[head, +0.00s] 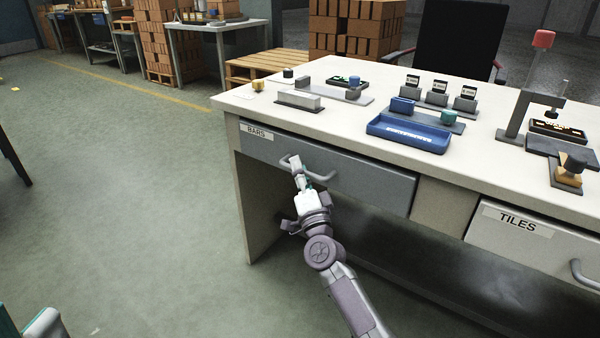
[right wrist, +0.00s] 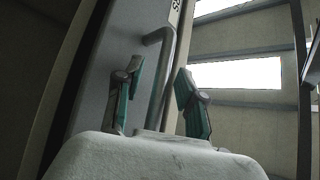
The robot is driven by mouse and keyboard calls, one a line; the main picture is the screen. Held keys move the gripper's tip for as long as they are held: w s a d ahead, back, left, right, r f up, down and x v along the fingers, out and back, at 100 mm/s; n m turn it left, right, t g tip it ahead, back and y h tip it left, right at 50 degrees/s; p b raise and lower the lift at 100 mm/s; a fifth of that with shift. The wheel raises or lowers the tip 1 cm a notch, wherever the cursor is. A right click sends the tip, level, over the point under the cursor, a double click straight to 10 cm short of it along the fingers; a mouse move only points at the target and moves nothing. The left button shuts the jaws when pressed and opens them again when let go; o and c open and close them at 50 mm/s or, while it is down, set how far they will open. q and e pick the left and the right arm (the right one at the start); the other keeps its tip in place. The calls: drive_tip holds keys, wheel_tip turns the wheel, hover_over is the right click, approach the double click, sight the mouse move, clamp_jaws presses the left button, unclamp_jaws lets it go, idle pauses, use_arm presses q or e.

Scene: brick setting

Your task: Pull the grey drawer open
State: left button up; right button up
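The grey drawer (head: 365,180), labelled BARS, is in the desk's left part in the head view. Its front looks flush with the desk. Its bar handle (head: 322,177) is partly hidden by my right gripper (head: 298,170), which is at the handle's left part. In the right wrist view the two teal-padded fingers of this gripper (right wrist: 160,85) are apart, and the handle (right wrist: 163,65) shows between them. I see a gap at the fingers and cannot tell whether either touches the handle. Only a white and teal piece of my left gripper (head: 42,324) shows at the bottom left.
The desk top (head: 290,122) bears a blue tray (head: 408,143), small blocks and stands. A second drawer (head: 530,243), labelled TILES, is at the right. A black chair (head: 460,45) stands behind the desk. The floor left of the desk is clear.

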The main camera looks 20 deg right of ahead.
clamp_jaws()
idle(0.3)
